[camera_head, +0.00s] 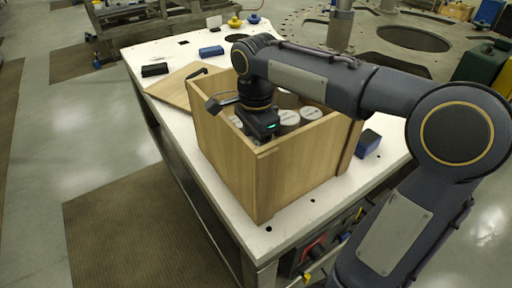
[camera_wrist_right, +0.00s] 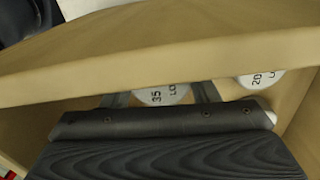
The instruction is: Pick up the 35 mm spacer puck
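The 35 mm spacer puck (camera_wrist_right: 162,95) is a pale disc marked "35" inside the wooden crate, partly hidden by the crate's rim and my gripper in the right wrist view. My right gripper (camera_wrist_right: 160,97) reaches down into the crate (camera_head: 262,185); its two fingers stand apart, one on each side of that puck. Whether they touch it is unclear. In the head view my right gripper (camera_head: 262,122) hides the puck, and its fingertips are out of sight. A puck marked "20" (camera_wrist_right: 262,79) lies to the right in the wrist view. My left gripper is not in view.
More pale pucks (camera_head: 289,118) sit in the crate beside my gripper. The crate walls stand close around it. The white table (camera_head: 185,117) also holds a leaning wooden lid (camera_head: 172,90), a blue block (camera_head: 211,51), a black block (camera_head: 154,70) and another blue block (camera_head: 368,143).

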